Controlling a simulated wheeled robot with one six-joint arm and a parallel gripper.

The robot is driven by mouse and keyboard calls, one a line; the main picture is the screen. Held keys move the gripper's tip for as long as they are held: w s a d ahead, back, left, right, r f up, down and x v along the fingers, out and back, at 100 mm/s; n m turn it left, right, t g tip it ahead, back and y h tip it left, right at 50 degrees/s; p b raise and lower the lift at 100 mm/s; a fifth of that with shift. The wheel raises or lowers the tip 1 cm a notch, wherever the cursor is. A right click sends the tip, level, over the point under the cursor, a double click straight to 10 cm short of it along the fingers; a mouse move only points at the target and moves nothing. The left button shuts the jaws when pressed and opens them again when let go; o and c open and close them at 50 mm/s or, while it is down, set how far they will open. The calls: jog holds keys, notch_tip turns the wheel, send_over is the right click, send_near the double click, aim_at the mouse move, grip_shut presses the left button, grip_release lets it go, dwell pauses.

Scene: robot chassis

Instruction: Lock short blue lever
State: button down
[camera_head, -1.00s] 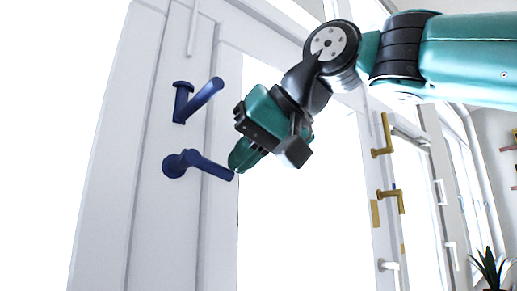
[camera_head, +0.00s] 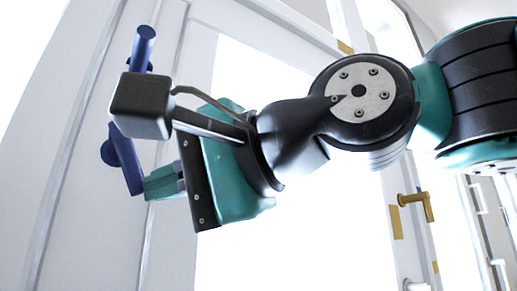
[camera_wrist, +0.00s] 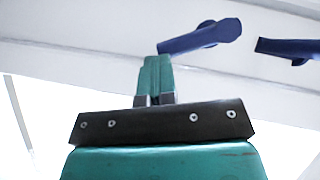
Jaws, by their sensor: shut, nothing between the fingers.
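Two blue levers are mounted on a white frame. The lower lever (camera_head: 121,158) slants down to the right from its round base. The upper lever (camera_head: 144,47) is partly hidden behind my wrist camera housing. I cannot tell for sure which is the short one. My gripper (camera_head: 152,184) is shut and empty, its teal fingertips beside the lower end of the lower lever. In the wrist view the closed fingertips (camera_wrist: 155,62) are just below one end of a blue lever (camera_wrist: 200,38); contact is unclear. Another blue lever (camera_wrist: 288,47) shows at the right edge.
The white frame (camera_head: 85,130) carries both levers, with a bright pane to its right. Gold handles (camera_head: 416,206) are on another frame further right, away from my gripper. My arm crosses the view from the right.

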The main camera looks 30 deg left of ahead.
jog(key=shift+s+a+f+m+y+b, duration=0.15)
jog(key=shift+s+a+f+b, duration=0.2)
jog(key=shift+s, duration=0.15)
jog(key=shift+s+a+f+m+y+b, duration=0.15)
jog(key=shift+s+a+f+b, duration=0.15)
jog(key=shift+s, duration=0.2)
jog(key=w+d+b, duration=0.3)
jog(key=d+b, duration=0.1)
jog(key=d, duration=0.8)
jog(key=shift+w+d, duration=0.25)
jog(key=shift+w, duration=0.1)
